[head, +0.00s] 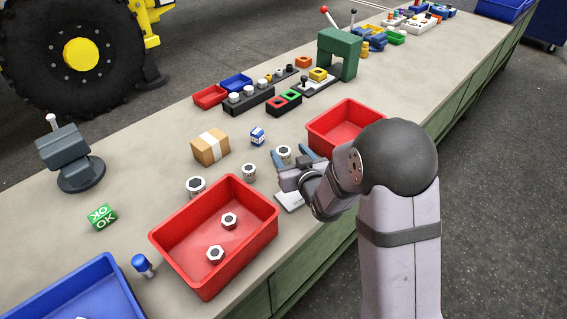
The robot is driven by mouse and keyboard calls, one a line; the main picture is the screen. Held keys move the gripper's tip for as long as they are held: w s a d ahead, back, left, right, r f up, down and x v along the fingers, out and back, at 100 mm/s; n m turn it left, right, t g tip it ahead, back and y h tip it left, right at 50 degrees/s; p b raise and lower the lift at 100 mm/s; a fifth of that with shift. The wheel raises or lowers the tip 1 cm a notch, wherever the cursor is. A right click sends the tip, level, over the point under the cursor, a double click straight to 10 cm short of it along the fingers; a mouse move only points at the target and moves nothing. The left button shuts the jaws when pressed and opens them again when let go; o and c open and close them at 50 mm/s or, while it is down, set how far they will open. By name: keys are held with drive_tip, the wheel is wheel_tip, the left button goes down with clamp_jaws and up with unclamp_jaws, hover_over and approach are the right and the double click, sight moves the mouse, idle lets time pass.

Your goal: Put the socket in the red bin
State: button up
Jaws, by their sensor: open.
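A silver socket with a dark top opening (284,151) stands upright on the bench, between the fingers of my gripper (290,159). My gripper is open, its blue-grey fingers on either side of this socket; I cannot tell whether they touch it. Two more such pieces stand nearby, a wider one (196,186) and a smaller one (249,172). The large red bin (188,236) in front holds two silver hex-shaped pieces with dark centres (230,220). Another red bin (336,124) stands behind my gripper, partly hidden by my arm.
A white labelled plate (289,202) lies beside the front bin. A cardboard box (210,147), small blue-white box (257,136), green OK block (101,216), grey vise (70,160), blue-capped item (142,264) and blue bin (75,295) stand around. A green press (338,55) is farther back.

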sight(284, 150)
drive_tip(key=shift+s+f+g+b, duration=0.4)
drive_tip(key=shift+s+g+b, duration=0.1)
drive_tip(key=shift+b, duration=0.1)
drive_tip(key=shift+d+p+x, duration=0.2)
drive_tip(key=shift+p+x, duration=0.6)
drive_tip(key=shift+x, duration=2.9)
drive_tip(key=shift+f, duration=0.15)
drive_tip(key=shift+c, duration=0.6)
drive_tip(key=c, duration=1.2)
drive_tip(key=shift+c, duration=0.2)
wheel_tip(284, 150, up, 10)
drive_tip(key=shift+r, duration=0.1)
